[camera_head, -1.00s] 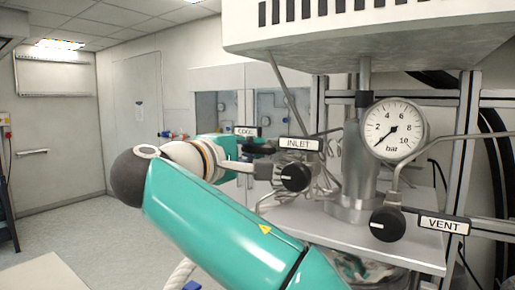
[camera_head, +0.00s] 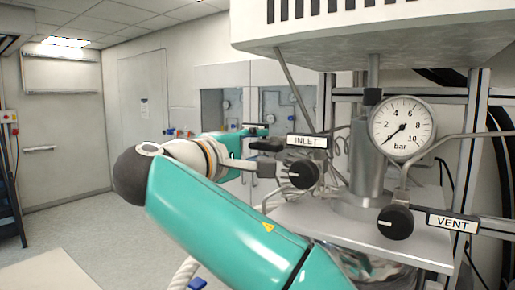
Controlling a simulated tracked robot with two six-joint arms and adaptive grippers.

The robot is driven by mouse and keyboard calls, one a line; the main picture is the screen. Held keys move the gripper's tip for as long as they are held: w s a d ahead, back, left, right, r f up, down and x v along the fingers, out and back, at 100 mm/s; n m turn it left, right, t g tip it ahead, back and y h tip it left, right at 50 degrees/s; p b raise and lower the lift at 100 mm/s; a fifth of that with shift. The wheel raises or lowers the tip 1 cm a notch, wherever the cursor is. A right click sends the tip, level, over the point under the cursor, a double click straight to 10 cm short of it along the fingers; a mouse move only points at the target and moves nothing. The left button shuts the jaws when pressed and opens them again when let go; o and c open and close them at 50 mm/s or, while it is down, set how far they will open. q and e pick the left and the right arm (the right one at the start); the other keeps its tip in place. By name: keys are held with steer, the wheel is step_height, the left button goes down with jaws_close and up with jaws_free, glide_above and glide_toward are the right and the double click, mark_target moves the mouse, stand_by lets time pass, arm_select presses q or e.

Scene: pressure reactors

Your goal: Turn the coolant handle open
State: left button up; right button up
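The coolant handle cannot be made out clearly; its place behind the inlet valve is largely covered by my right gripper and wrist. My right gripper (camera_head: 266,157) points right, just left of the black inlet knob (camera_head: 303,173) and below the INLET label (camera_head: 306,141). Its fingers look apart, one above the other, with nothing visible between them. Whether it touches the valve parts cannot be told. The teal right arm crosses the lower middle of the view. My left gripper is not in view.
A round pressure gauge (camera_head: 402,127) stands right of the INLET label. A black vent knob (camera_head: 395,222) and its VENT label (camera_head: 453,223) sit below it, at the front of a grey shelf (camera_head: 300,219). Thin pipes crowd this area. The floor at left is clear.

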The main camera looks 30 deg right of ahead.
steer(key=v, duration=1.1)
steer(key=shift+a, duration=0.35)
steer(key=shift+f, duration=0.15)
